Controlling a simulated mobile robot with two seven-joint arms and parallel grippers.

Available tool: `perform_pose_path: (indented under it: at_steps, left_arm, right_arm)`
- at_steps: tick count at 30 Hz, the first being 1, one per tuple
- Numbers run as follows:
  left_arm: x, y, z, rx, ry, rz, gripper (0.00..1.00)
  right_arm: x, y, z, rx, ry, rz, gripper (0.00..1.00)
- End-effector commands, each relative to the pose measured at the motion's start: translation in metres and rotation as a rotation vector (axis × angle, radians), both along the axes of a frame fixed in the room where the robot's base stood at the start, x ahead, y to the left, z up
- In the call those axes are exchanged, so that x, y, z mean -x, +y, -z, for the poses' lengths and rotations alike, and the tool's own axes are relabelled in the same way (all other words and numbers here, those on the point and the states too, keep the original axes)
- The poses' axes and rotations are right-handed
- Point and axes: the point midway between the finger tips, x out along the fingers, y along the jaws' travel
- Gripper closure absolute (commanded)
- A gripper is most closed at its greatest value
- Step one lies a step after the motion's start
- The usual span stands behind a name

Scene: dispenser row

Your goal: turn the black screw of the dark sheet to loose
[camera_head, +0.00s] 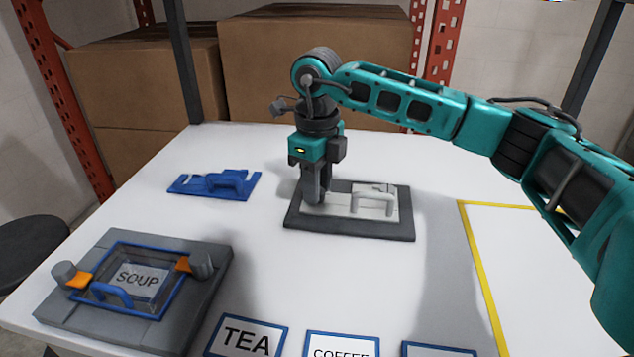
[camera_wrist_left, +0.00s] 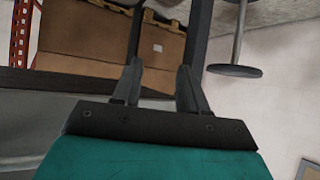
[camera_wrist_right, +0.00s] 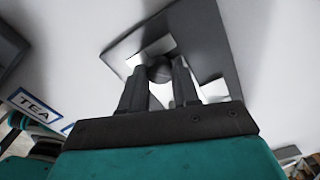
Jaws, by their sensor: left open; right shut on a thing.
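The dark sheet (camera_head: 350,231) lies on the white table, with a pale plate and handle (camera_head: 373,203) on it. My right gripper (camera_head: 316,198) points straight down at the left part of the sheet. In the right wrist view its fingers are shut on the round black screw (camera_wrist_right: 160,72), which shows between the fingertips; the sheet (camera_wrist_right: 208,42) is behind it. In the head view the fingers hide the screw. My left gripper (camera_wrist_left: 159,72) is open and empty in its own wrist view, and is not in the head view.
A grey base (camera_head: 190,310) with a blue-framed SOUP window, grey knobs and orange tabs stands front left. A blue part (camera_head: 215,185) lies behind it. Label cards, including TEA (camera_head: 246,338), line the front. A yellow-edged area (camera_head: 483,275) is at right. Cardboard boxes (camera_head: 310,70) stand behind.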

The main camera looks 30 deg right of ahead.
Motion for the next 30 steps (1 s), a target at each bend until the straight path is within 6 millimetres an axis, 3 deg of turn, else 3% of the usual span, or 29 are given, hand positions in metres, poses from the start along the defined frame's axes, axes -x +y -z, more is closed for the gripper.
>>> perform_pose_path:
  at_steps: [18,30]
  left_arm:
    - [-0.0008,-0.0012,-0.0007,0.004,-0.004,0.001,0.57]
    - [-0.0003,-0.0021,0.0012,0.005,0.0,0.002,0.57]
  right_arm:
    - [0.0016,0.0007,0.0052,0.001,0.01,-0.569,1.0]
    - [0.0023,0.0009,0.0063,-0.001,0.013,-0.791,1.0]
